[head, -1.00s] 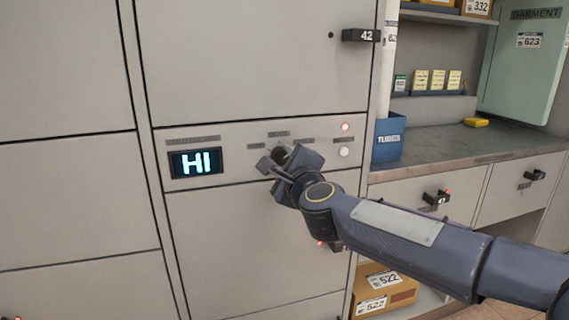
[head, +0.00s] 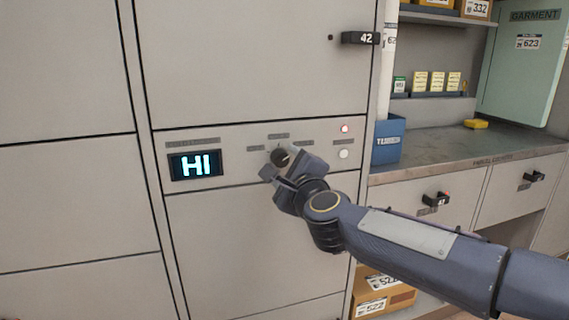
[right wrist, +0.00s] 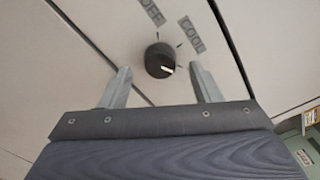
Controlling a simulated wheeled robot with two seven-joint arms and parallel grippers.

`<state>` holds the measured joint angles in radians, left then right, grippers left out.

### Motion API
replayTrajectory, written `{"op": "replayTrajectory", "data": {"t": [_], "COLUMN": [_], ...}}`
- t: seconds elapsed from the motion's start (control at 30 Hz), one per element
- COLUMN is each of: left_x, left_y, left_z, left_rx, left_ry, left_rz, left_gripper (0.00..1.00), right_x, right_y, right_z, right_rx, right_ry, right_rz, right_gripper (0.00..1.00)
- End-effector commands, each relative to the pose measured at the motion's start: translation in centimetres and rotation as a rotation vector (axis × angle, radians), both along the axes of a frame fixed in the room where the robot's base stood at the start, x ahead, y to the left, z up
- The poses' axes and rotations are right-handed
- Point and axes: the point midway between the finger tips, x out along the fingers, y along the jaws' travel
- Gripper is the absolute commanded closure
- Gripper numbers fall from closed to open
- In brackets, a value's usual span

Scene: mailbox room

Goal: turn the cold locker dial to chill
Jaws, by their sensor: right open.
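The dial (head: 281,156) is a round black knob on the grey locker panel, with small label plates around it. The right wrist view shows the dial (right wrist: 159,60) with a white pointer mark toward its lower right, and labels reading OFF (right wrist: 153,11) and COOL (right wrist: 191,36). A display (head: 195,165) left of the dial reads HI. My right gripper (head: 287,168) is open at the dial's lower right in the head view. In the right wrist view its fingertips (right wrist: 160,72) stand on either side of the dial, with gaps. My left gripper is out of view.
A red light and a white button (head: 344,154) sit right of the dial. A locker door with handle 42 (head: 360,38) is above. A counter (head: 440,150) with a blue bin (head: 388,139) stands at the right.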

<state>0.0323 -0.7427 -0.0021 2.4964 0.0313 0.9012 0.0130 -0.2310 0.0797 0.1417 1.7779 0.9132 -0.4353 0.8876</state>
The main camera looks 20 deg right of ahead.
Motion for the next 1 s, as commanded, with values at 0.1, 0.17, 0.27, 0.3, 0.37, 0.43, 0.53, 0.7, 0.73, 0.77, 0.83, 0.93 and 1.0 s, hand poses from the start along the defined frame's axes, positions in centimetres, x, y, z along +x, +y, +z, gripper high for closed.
{"op": "replayTrajectory", "data": {"t": [0.1, 0.17, 0.27, 0.3, 0.37, 0.43, 0.53, 0.7, 0.73, 0.77, 0.83, 0.93, 1.0], "left_x": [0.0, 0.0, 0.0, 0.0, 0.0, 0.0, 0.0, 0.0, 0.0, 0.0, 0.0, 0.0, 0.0], "left_y": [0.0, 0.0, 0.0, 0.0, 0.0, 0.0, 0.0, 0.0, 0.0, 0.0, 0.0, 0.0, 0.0], "left_z": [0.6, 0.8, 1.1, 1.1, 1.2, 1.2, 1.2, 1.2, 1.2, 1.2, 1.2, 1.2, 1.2], "left_rx": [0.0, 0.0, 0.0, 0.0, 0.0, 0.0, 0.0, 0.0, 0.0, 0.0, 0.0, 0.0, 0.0], "left_ry": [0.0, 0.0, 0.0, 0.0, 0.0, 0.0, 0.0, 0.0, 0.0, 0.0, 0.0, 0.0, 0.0], "left_rz": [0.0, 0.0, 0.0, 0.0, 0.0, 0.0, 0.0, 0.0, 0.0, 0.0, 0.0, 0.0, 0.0], "left_gripper": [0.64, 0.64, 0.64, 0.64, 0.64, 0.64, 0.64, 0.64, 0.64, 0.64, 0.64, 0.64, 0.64], "right_x": [-2.3, -3.3, -4.7, -5.1, -5.6, -5.9, -6.0, -5.9, -5.9, -5.9, -5.9, -6.4, -7.4], "right_y": [-0.1, -0.1, -0.2, -0.2, -0.2, -0.2, -0.2, -0.2, -0.2, -0.2, -0.2, -0.2, -0.2], "right_z": [0.3, 0.2, 0.2, 0.2, 0.1, 0.0, 0.0, 0.0, 0.0, 0.0, 0.0, -0.2, -0.7], "right_rx": [-0.001, -0.001, 0.0, 0.0, 0.0, 0.0, 0.0, 0.0, 0.0, 0.0, -0.001, -0.044, -0.14], "right_ry": [-0.001, -0.001, -0.001, -0.001, 0.0, 0.001, 0.001, 0.001, 0.001, 0.001, 0.0, 0.001, 0.006], "right_rz": [0.0, 0.0, -0.001, -0.001, -0.001, -0.001, -0.001, -0.001, -0.001, -0.001, -0.001, 0.023, 0.073], "right_gripper": [0.43, 0.43, 0.43, 0.43, 0.43, 0.43, 0.43, 0.43, 0.43, 0.43, 0.43, 0.43, 0.43]}}
